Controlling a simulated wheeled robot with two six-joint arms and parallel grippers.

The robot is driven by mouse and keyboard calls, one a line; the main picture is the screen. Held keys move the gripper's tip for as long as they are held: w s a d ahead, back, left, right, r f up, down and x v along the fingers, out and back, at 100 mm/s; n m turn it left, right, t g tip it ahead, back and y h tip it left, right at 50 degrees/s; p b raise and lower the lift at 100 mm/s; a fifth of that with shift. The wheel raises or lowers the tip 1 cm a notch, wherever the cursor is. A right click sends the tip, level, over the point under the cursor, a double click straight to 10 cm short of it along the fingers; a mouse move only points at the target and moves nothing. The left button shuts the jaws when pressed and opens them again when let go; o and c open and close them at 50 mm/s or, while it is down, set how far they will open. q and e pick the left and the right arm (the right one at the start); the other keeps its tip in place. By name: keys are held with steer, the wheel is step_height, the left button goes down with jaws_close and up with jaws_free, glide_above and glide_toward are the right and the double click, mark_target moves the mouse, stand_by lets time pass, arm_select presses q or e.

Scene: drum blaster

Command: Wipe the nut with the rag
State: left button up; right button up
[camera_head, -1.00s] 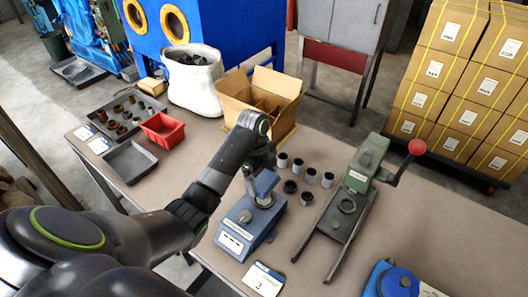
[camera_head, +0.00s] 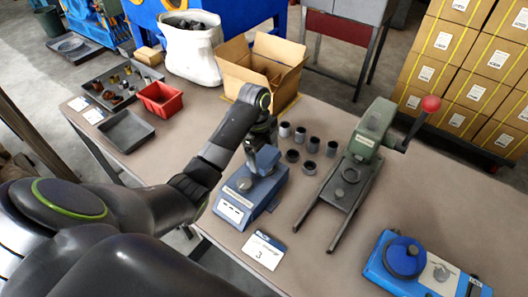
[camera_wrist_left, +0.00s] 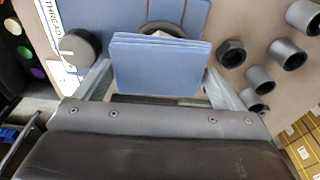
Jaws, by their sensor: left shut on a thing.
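My left gripper (camera_head: 262,138) is over the back of a blue bench fixture (camera_head: 240,208). In the left wrist view, its two fingers are shut on a folded blue rag (camera_wrist_left: 160,66), which stands in several layers between them. The rag (camera_head: 267,158) shows just below the gripper in the head view. Behind the rag, a dark ring (camera_wrist_left: 163,27) on the fixture is partly hidden; I cannot tell if it is the nut or whether the rag touches it. A dark six-sided nut-like part (camera_wrist_left: 231,53) lies to the right. My right gripper is not in view.
Several grey sleeves (camera_head: 313,145) stand right of the fixture, before a green lever press (camera_head: 368,135) with a red knob. A card (camera_head: 263,250) lies in front. A blue device (camera_head: 404,257) is at lower right. A red bin (camera_head: 161,99) and carton (camera_head: 262,70) stand behind.

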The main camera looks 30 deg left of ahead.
arm_select(q)
steer(key=shift+f, duration=0.4)
stand_by(0.4)
steer(key=shift+s+r+p, duration=0.15)
steer(key=shift+s+p, duration=0.3)
steer(key=shift+p, duration=0.15)
steer(key=shift+s+a+p, duration=0.15)
steer(key=shift+s+p, duration=0.45)
steer(key=shift+s, duration=0.05)
steer(key=shift+w, duration=0.15)
steer(key=shift+w+f, duration=0.2)
steer(key=shift+w+d+b, duration=0.15)
steer(key=shift+w+b, duration=0.35)
steer(key=shift+w, duration=0.45)
steer(key=shift+w+d+b, duration=0.1)
steer(key=shift+w+b, duration=0.35)
steer(key=shift+w, duration=0.5)
